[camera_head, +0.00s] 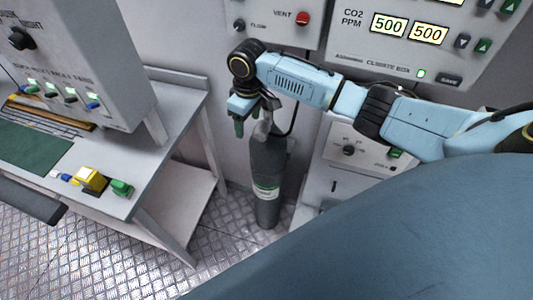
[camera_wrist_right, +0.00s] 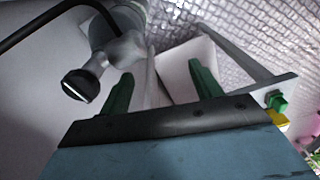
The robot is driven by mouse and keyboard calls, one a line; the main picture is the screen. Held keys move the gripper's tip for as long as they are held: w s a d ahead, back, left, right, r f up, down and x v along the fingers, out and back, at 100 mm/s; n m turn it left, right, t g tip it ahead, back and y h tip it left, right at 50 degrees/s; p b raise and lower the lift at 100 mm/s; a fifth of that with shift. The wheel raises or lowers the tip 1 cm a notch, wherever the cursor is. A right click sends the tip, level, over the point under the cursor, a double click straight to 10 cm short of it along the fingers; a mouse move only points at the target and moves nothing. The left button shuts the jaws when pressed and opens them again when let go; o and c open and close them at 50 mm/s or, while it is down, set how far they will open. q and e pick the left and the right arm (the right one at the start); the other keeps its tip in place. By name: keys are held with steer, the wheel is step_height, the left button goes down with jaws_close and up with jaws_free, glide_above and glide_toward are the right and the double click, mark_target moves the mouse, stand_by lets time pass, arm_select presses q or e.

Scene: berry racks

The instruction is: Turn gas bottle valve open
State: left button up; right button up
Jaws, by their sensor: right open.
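The grey gas bottle (camera_head: 266,185) stands upright on the floor against the back wall, with a pale label band round its middle. Its metal valve neck (camera_wrist_right: 122,50) and dark round valve knob (camera_wrist_right: 80,85) show in the right wrist view, with a black hose running from the top. My right gripper (camera_head: 240,127) is just left of the bottle's top in the head view. In the wrist view its green fingers (camera_wrist_right: 162,85) are apart with nothing between them, and the knob lies outside them, left of the left finger. My left gripper is not in view.
A white table (camera_head: 150,185) with a lower shelf stands left of the bottle. On it are a yellow block (camera_head: 91,179) and a green block (camera_head: 121,188). A climate control panel (camera_head: 400,60) and a lower box (camera_head: 350,165) are on the right.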

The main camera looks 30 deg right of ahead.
steer(key=s+f+m+b, duration=0.1)
steer(key=s+f, duration=0.4)
steer(key=f, duration=0.8)
steer(key=s+f+m+t+b, duration=0.1)
steer(key=s+f, duration=0.5)
steer(key=f, duration=0.7)
steer(key=shift+a+f+m+t+y, duration=0.3)
steer(key=shift+a, duration=0.1)
steer(key=s+d+f+m+b, duration=0.1)
steer(key=s+d+f+b, duration=0.15)
steer(key=s+f, duration=1.55)
steer(key=s, duration=0.8)
steer(key=s+a+f+g+h+b, duration=0.1)
steer(key=s+f, duration=0.2)
steer(key=s, duration=0.7)
steer(key=shift+s+f, duration=0.2)
steer(key=shift+s, duration=0.1)
